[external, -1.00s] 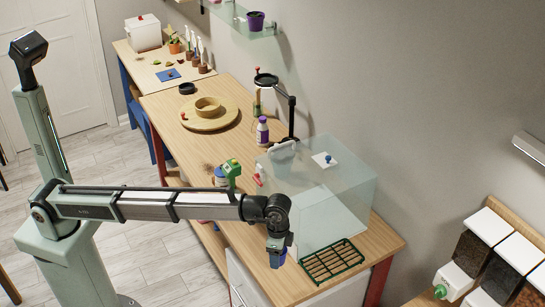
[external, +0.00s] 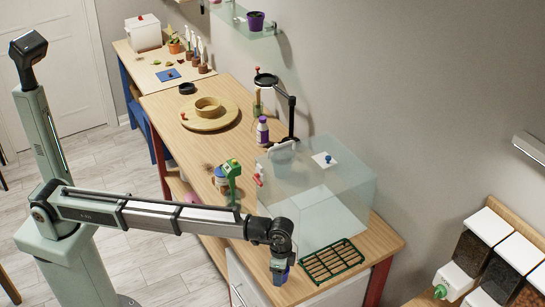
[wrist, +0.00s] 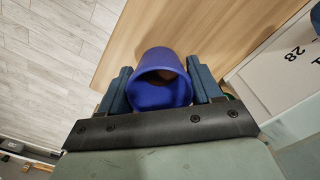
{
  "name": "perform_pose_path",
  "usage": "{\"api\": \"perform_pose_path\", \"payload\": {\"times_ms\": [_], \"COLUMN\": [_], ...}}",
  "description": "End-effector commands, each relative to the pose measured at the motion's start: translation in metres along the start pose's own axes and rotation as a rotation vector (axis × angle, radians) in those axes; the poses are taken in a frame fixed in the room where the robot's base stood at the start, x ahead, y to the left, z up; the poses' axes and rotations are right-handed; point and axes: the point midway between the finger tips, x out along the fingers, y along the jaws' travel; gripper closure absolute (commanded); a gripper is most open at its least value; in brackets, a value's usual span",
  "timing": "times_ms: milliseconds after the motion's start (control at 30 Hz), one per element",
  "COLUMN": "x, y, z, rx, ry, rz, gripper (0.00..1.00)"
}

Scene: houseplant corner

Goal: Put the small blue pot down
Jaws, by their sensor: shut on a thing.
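My gripper (external: 280,271) is shut on the small blue pot (wrist: 162,70), with one finger on each side of it in the wrist view. The pot's open mouth faces the wrist camera. In the external view only a small blue part of it shows below the fingers, near the bench's front edge, left of the green rack. The wooden bench top (wrist: 200,30) lies beyond the pot in the wrist view. I cannot tell whether the pot's base touches the bench.
The green wire rack (external: 332,261) lies just right of my gripper. A clear glass box (external: 330,205) stands behind it. A green-topped bottle (external: 232,172) and a purple-capped bottle (external: 262,131) stand farther along the bench. The floor (wrist: 45,50) shows past the bench edge.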

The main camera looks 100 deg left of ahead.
Motion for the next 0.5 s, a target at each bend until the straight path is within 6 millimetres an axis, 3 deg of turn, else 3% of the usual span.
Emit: {"api": "perform_pose_path", "payload": {"times_ms": [433, 467, 500], "x": [0.0078, 0.0078, 0.0076], "y": [0.0000, 0.0000, 0.0000], "z": [0.0001, 0.0000, 0.0000], "rx": [0.000, 0.000, 0.000], "ry": [0.000, 0.000, 0.000], "rz": [0.000, 0.000, 0.000], "gripper": [0.66, 0.34, 0.30]}}
